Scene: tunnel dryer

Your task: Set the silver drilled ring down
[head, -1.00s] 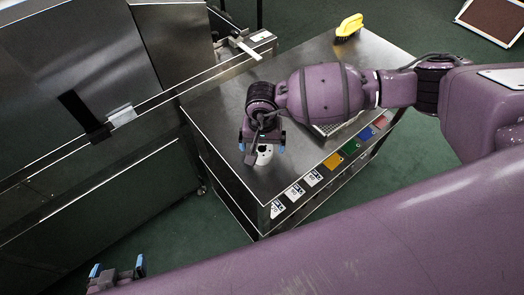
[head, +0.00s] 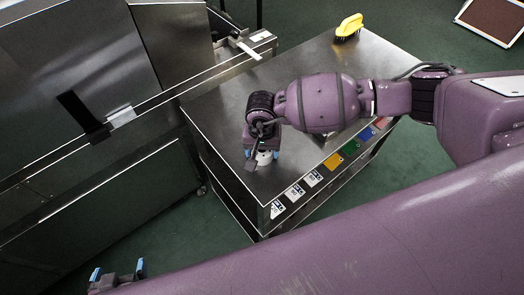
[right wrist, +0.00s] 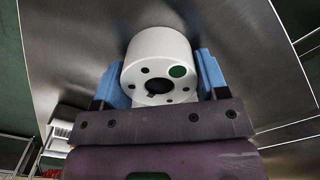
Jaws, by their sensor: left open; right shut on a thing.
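The silver drilled ring (right wrist: 150,55) looks pale, with a dark central hole, several small holes and a green round spot on its face. My right gripper (right wrist: 158,80) is shut on it, one blue finger on each side. In the head view the ring (head: 263,158) shows below my right gripper (head: 262,153), at the near left part of the steel table (head: 225,120). I cannot tell whether the ring touches the tabletop. My left gripper (head: 118,270) is open and empty at the bottom left, above the floor.
A yellow brush (head: 348,27) stands at the table's far end. Coloured tags (head: 333,161) and white labels (head: 294,190) line the table's front edge. A steel machine (head: 90,100) stands to the left. The tabletop left of my right arm is clear.

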